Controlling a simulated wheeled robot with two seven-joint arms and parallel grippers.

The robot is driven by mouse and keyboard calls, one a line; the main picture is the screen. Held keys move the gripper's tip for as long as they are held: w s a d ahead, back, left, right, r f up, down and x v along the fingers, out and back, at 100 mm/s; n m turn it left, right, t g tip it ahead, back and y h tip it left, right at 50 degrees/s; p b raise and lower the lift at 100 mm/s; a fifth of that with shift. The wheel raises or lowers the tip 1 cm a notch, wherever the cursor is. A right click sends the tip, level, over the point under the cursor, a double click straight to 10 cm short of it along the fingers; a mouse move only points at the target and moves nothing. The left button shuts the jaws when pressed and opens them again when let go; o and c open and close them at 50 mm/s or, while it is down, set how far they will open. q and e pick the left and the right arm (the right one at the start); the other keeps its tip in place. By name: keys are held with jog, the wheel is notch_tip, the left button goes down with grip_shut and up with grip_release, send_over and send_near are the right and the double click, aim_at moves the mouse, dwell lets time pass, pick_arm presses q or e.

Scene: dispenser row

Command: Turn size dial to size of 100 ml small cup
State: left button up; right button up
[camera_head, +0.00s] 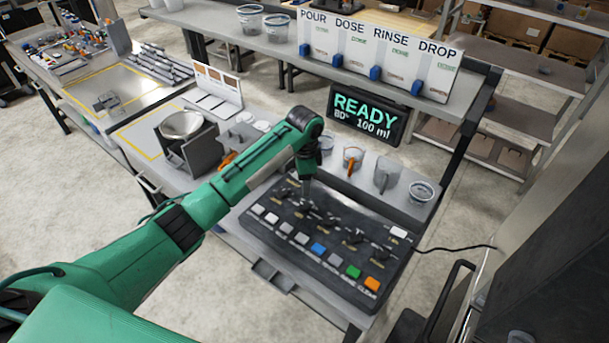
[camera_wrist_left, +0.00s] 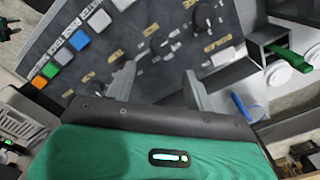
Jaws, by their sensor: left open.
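The dark control panel (camera_head: 330,245) carries a row of several black dials behind a row of coloured buttons. The dial labels are too small to read, so I cannot tell which is the size dial. My left gripper (camera_head: 306,190) points down over the panel's back left part, among the dials. In the left wrist view the gripper's fingers (camera_wrist_left: 158,90) are apart, with a black dial (camera_wrist_left: 160,45) just beyond the gap. Contact with a dial cannot be told. The display (camera_head: 366,115) reads READY and 100 ml. My right gripper is not in view.
Behind the panel stand clear cups, among them an orange-handled one (camera_head: 352,158) and a small one (camera_head: 421,192). A sign board (camera_head: 378,58) reads POUR, DOSE, RINSE, DROP. A metal bowl (camera_head: 181,124) sits in a grey holder at left. A black cable (camera_head: 455,248) runs right.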

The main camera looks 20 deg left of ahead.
pick_arm(q)
jog(key=shift+r+b, duration=0.4)
jog(key=shift+r, duration=1.55)
jog(key=shift+f, duration=0.1)
